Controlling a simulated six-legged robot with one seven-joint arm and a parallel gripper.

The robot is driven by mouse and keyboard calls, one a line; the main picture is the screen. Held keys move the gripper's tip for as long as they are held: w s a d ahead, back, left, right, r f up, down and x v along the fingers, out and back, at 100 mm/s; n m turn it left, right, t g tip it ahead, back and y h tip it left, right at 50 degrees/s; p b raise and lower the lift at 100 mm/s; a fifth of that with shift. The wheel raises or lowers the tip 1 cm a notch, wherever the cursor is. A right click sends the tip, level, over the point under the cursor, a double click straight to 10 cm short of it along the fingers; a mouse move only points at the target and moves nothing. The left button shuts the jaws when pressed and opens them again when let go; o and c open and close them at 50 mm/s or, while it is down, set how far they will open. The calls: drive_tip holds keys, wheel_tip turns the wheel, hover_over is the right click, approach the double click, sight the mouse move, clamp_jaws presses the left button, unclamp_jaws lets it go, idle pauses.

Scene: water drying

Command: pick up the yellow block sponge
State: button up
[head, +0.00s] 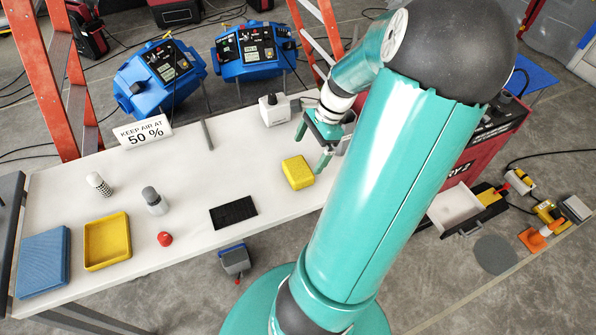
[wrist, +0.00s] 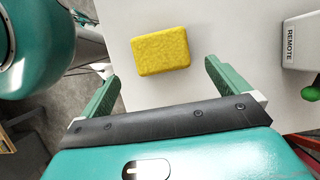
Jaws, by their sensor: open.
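The yellow block sponge (head: 298,173) lies on the white table near its right part, in front of my arm. It also shows in the wrist view (wrist: 160,52), near the top, between and beyond the two green fingers. My gripper (head: 313,148) hangs just above and to the right of the sponge in the head view. In the wrist view the fingers (wrist: 158,82) are spread wide with nothing between them. The sponge appears apart from both fingers.
A grey box marked REMOTE (wrist: 301,45) stands near the right finger in the wrist view. The table between mat and sign (head: 143,132) is mostly clear.

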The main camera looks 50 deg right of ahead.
sight(297, 168)
drive_tip(key=x, duration=0.8)
drive_tip(key=shift+w+a, duration=0.1)
drive_tip(key=shift+w, duration=0.1)
drive_tip(key=c, duration=1)
drive_tip(key=shift+o, duration=0.2)
drive_tip(key=shift+r, duration=0.2)
drive_tip(key=shift+r, duration=0.45)
wheel_tip(297, 168, up, 2)
drive_tip(key=shift+r, duration=0.15)
drive_tip(key=s+a+r, duration=0.9)
drive_tip(key=a, duration=0.1)
drive_tip(key=shift+s+r, duration=0.25)
drive_tip(key=shift+s, duration=0.15)
